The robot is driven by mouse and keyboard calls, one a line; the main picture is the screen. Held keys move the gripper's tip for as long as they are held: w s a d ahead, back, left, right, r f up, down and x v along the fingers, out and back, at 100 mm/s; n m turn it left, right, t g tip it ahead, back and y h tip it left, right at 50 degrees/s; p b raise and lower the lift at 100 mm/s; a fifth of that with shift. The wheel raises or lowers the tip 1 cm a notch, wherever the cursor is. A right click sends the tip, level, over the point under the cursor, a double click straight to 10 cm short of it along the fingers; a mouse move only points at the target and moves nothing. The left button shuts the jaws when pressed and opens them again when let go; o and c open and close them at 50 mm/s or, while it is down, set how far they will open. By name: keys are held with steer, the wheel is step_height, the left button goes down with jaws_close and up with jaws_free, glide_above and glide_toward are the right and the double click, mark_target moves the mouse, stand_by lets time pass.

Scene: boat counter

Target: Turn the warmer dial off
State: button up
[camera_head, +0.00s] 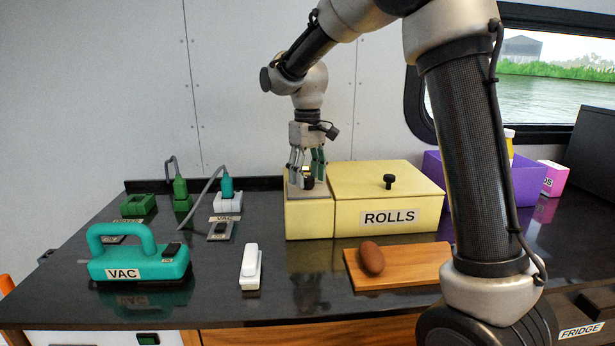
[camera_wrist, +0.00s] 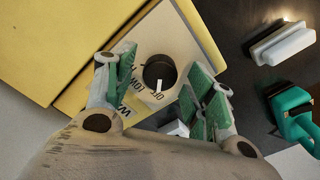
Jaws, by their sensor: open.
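The yellow warmer (camera_head: 310,218) stands on the counter, its ROLLS lid section to the right of a narrower section with the dial. The dial (camera_wrist: 158,70) is a round dark knob with a white mark on its lower side in the wrist view. Lettering including LOW and what looks like OFF curves around it, partly hidden by a finger. My gripper (camera_head: 307,178) points down over the dial section. In the wrist view my gripper (camera_wrist: 163,75) is open, with its green-padded fingers on either side of the dial. I cannot tell whether they touch it.
A teal VAC tool (camera_head: 138,262), a white-handled object (camera_head: 250,268) and a wooden board (camera_head: 410,268) with a brown roll (camera_head: 371,258) lie in front. Plugs and sockets (camera_head: 228,202) stand left of the warmer. A purple bin (camera_head: 530,182) is at right.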

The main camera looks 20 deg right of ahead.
mark_target(306, 177)
step_height(306, 177, up, 11)
steer(key=shift+r, duration=0.2)
stand_by(0.3)
steer(key=s+d+f+m+t, duration=0.1)
steer(key=s+d, duration=0.4)
steer(key=s, duration=0.5)
steer(key=s+d+f+m+t, duration=0.2)
steer(key=s+d+f, duration=0.1)
steer(key=s, duration=0.7)
steer(key=s+d+f+m+t, duration=0.1)
steer(key=s+d+f, duration=0.2)
steer(key=s+d, duration=0.3)
steer(key=s, duration=0.4)
steer(key=shift+d+m, duration=0.3)
